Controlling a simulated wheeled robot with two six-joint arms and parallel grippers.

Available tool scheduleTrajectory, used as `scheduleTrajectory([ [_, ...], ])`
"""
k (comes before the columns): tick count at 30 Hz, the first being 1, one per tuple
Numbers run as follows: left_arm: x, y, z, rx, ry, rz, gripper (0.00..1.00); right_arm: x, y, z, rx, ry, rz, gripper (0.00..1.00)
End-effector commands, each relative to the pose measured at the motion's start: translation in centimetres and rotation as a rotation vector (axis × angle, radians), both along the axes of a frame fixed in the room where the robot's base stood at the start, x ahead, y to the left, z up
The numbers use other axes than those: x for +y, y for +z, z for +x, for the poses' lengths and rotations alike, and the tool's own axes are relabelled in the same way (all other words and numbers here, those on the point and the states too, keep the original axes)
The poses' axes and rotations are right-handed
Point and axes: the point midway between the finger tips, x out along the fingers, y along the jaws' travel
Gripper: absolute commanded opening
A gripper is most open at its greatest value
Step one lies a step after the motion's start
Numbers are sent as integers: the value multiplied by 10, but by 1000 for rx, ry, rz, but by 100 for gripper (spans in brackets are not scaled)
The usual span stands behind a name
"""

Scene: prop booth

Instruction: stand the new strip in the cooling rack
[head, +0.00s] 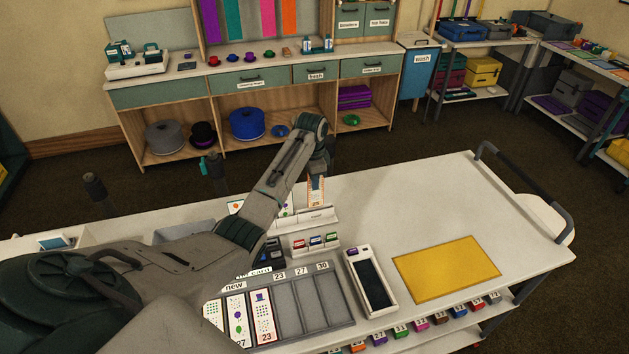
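My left gripper (316,179) points down over the back part of the white cart top. It appears shut on the upper end of an upright white strip with orange marks (316,194). The strip's lower end meets a white stepped rack (322,218) with a small label; I cannot tell whether it is seated in a slot or just above it. Another printed card (236,206) shows behind my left arm, partly hidden. A grey tray (342,301) marked "new", 23, 27 and 30 holds printed strips (263,317) on its left; its right compartments are empty. My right gripper is out of view.
Small red, blue and green items (316,241) sit at the rack's front. A white-framed dark pad (371,280) lies right of the tray, beside a yellow mat (446,273). The cart top (415,205) behind the mat is clear. A dark handle rail (525,190) stands at the right end.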

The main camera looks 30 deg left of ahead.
Motion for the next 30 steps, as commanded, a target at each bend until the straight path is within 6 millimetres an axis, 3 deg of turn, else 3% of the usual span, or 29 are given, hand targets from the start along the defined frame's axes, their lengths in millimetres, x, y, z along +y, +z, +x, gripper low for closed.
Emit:
scheduleTrajectory([
  [30,0,-30,-1,1,0,0,0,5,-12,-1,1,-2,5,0],
])
